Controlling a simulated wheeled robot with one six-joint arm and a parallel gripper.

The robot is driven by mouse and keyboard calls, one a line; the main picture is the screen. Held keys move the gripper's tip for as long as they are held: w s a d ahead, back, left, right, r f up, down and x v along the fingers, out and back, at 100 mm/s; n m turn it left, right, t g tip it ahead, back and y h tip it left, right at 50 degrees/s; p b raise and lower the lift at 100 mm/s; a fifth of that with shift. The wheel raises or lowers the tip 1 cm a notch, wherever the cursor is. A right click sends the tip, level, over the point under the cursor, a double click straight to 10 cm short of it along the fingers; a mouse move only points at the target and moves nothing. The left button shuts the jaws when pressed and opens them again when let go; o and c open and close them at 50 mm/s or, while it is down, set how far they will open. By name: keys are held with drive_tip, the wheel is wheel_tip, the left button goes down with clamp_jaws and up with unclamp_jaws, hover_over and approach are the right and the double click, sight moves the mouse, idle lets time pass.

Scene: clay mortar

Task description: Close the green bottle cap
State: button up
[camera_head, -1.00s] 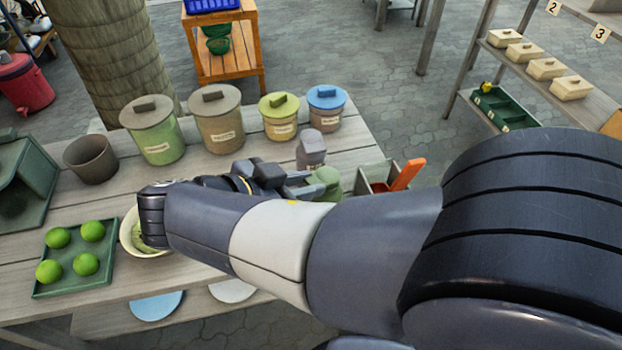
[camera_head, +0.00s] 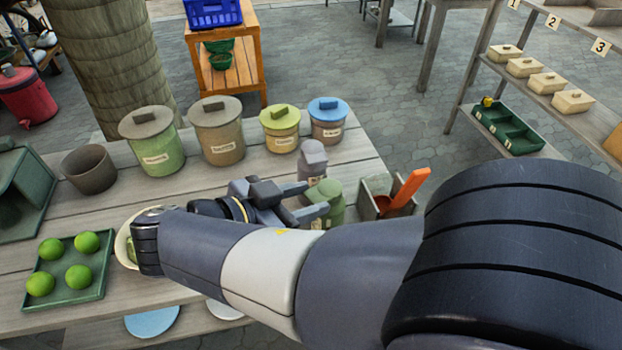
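A small green bottle (camera_head: 331,196) with a rounded top stands near the right end of the wooden table (camera_head: 235,186). Its lower part is partly hidden behind my gripper and arm, and I cannot tell the state of its cap. My gripper (camera_head: 308,201) points right, with its two grey fingers apart. The fingertips are close to the green bottle's left side; I cannot tell whether they touch it. A similar grey bottle (camera_head: 313,157) stands just behind the green one.
An open box (camera_head: 375,204) with an orange scoop (camera_head: 408,187) stands right of the bottle. Lidded canisters (camera_head: 218,136) line the table's back. A brown pot (camera_head: 90,170) and a green tray of round green fruits (camera_head: 67,299) are at left. My arm covers the front right.

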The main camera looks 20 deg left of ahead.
drive_tip(key=shift+o, duration=0.4)
drive_tip(key=shift+r, duration=0.1)
drive_tip(key=shift+s+a+r, duration=0.1)
drive_tip(key=shift+s+a, duration=0.15)
drive_tip(key=shift+s, duration=0.05)
drive_tip(key=v, duration=1)
drive_tip(key=shift+p, duration=0.35)
drive_tip(key=x, duration=1.1)
drive_tip(key=shift+d+b, duration=0.15)
drive_tip(key=shift+b, duration=0.25)
drive_tip(key=shift+r+p, duration=0.2)
drive_tip(key=shift+p, duration=0.25)
drive_tip(key=shift+f, duration=0.15)
